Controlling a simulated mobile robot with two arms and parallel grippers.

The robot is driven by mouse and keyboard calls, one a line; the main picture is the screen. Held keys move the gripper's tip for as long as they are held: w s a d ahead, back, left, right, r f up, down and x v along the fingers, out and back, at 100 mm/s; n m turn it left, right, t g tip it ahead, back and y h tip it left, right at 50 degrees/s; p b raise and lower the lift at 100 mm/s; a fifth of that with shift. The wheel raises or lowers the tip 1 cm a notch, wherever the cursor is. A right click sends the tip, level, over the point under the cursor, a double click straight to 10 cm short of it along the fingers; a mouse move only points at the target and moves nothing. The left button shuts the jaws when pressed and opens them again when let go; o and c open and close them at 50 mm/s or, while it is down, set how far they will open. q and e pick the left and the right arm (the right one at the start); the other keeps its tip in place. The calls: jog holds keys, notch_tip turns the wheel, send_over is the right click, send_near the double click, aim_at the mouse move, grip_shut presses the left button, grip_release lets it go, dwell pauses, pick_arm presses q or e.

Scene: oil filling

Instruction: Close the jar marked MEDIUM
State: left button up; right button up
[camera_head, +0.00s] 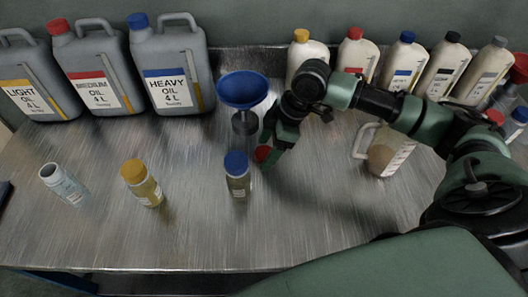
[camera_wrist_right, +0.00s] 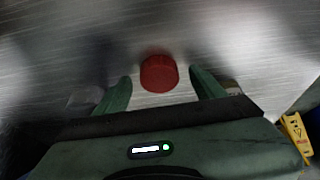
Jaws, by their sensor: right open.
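An open small jar (camera_head: 63,185), pale and without a lid, stands at the left of the metal table; I cannot read its label. A yellow-capped jar (camera_head: 141,183) and a blue-capped jar (camera_head: 237,177) stand to its right. A red cap (camera_head: 262,154) is by my right gripper (camera_head: 273,146), right of the blue-capped jar. In the right wrist view the red cap (camera_wrist_right: 159,73) lies in front of and between the fingertips of my open right gripper (camera_wrist_right: 160,78), with gaps on both sides. My left gripper is out of view.
Large oil cans, including the MEDIUM can (camera_head: 97,75), stand at the back left. A blue funnel (camera_head: 242,90) stands behind the blue-capped jar. Several bottles line the back right, and a clear jug (camera_head: 390,152) stands under my right arm. The front table (camera_head: 150,240) is clear.

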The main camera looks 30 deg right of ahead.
aim_at(266, 152)
dwell(0.3)
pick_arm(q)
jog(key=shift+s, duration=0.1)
pick_arm(e)
jog(key=c, duration=1.4)
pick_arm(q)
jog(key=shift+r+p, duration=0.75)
pick_arm(e)
notch_tip(266, 152, up, 20)
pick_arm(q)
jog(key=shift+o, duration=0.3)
